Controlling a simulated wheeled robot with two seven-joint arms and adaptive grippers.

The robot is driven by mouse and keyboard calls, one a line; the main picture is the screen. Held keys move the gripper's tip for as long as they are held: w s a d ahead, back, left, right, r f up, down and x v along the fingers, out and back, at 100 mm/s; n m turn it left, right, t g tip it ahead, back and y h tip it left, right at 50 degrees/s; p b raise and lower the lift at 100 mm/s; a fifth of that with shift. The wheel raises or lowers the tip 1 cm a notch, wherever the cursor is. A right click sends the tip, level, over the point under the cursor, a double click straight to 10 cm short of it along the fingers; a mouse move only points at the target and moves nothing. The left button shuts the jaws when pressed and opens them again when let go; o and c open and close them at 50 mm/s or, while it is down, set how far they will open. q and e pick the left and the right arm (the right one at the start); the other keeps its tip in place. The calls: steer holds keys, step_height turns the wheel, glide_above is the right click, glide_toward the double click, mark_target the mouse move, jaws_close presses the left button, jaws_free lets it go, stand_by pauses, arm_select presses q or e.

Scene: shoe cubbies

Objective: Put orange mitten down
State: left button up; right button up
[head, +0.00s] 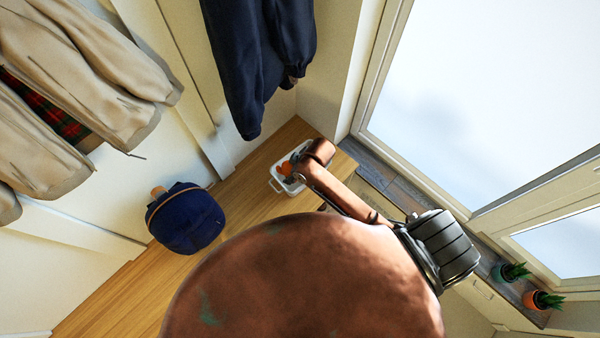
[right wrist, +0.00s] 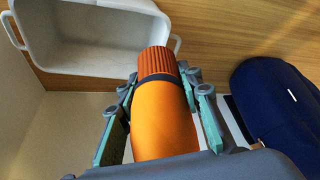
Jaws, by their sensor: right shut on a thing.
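The orange mitten (right wrist: 163,120), with a ribbed cuff and a dark band, is held between the fingers of my right gripper (right wrist: 160,100). Its cuff points toward the white tub (right wrist: 100,73), whose visible inside looks empty in the right wrist view. In the head view, the mitten (head: 285,168) shows as a small orange patch over the white tub (head: 276,184), beside my right gripper (head: 292,178). My arm hides part of both. I cannot tell whether the mitten touches the tub. My left gripper is not in view.
The tub stands on a wooden bench top (head: 238,185). Coats (head: 262,50) hang above. Potted plants (head: 541,299) stand by the window.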

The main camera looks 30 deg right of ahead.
steer(key=w+d+f+n+b, duration=0.1)
steer(key=w+d+f, duration=0.1)
steer(key=d+f, duration=0.1)
steer(key=w+d+f+n+b, duration=0.1)
steer(key=w+d+f, duration=0.1)
steer(key=f, duration=0.4)
steer(key=w+d+f+n+g+y+b, duration=0.1)
steer(key=w+d+f, duration=0.2)
steer(key=f, duration=0.2)
steer(key=shift+d+b, duration=0.35)
steer(key=shift+f, duration=0.45)
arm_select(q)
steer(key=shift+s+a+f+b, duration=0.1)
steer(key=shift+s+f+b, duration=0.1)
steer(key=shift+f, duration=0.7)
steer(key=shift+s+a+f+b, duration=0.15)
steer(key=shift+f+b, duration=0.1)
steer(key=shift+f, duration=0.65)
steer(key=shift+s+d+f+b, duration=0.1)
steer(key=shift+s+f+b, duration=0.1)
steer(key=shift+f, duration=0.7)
arm_select(e)
steer(key=shift+f, duration=1.65)
steer(key=o, duration=1.1)
steer(key=shift+f, duration=0.1)
